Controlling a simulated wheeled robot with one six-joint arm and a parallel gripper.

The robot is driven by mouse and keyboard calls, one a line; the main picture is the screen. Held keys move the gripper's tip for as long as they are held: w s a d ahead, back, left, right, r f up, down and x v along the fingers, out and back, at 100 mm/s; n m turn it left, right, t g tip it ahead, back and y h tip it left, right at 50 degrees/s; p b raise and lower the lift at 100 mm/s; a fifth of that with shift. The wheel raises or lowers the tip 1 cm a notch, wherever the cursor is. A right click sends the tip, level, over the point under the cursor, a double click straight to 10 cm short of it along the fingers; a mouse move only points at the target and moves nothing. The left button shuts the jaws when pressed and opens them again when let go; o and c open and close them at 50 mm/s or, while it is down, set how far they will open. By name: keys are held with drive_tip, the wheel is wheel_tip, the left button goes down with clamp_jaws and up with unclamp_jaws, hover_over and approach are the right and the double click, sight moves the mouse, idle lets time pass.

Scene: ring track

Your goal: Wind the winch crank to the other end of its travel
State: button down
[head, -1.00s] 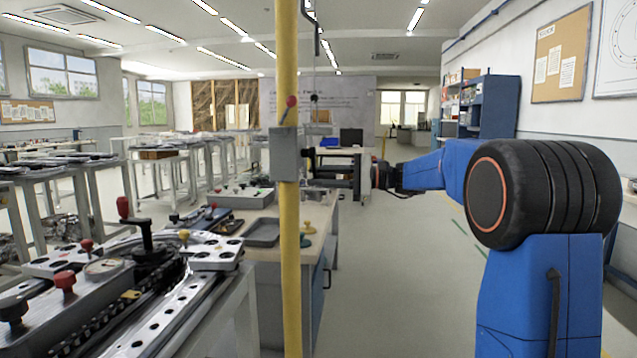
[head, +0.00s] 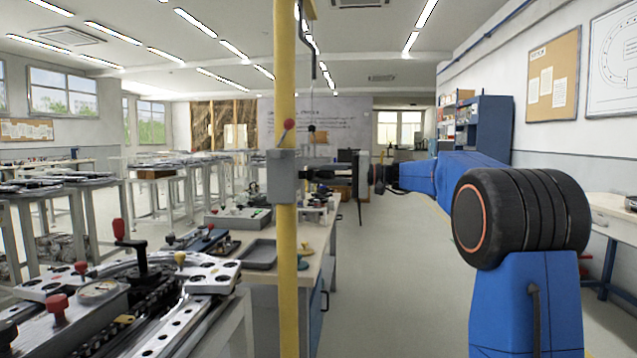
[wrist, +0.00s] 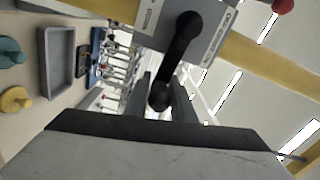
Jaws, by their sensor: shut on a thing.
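The winch is a grey box (head: 283,178) on a yellow post (head: 288,260) in the head view; its labelled grey face (wrist: 207,42) shows at the top of the wrist view. Its black crank arm (wrist: 175,58) runs from a hub on that face to a round black handle end (wrist: 160,97). My gripper (head: 318,174) reaches in from the right, level with the box. In the wrist view my gripper's fingers (wrist: 162,95) are shut around the crank handle. A red-knobbed lever (head: 289,126) stands on top of the box. The exact finger contact is small and partly hidden.
A workbench with a grey tray (head: 261,254) and small fittings stands beside and behind the post. A machine bed with a black crank and red knob (head: 119,228) is at lower left. Clear floor (head: 405,275) lies right of the bench.

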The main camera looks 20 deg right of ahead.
drive_tip(key=shift+r, duration=0.65)
drive_tip(key=c, duration=1.6)
unclamp_jaws()
drive_tip(key=shift+s+r, duration=0.1)
drive_tip(key=v, duration=1.7)
drive_tip(key=shift+d, duration=0.15)
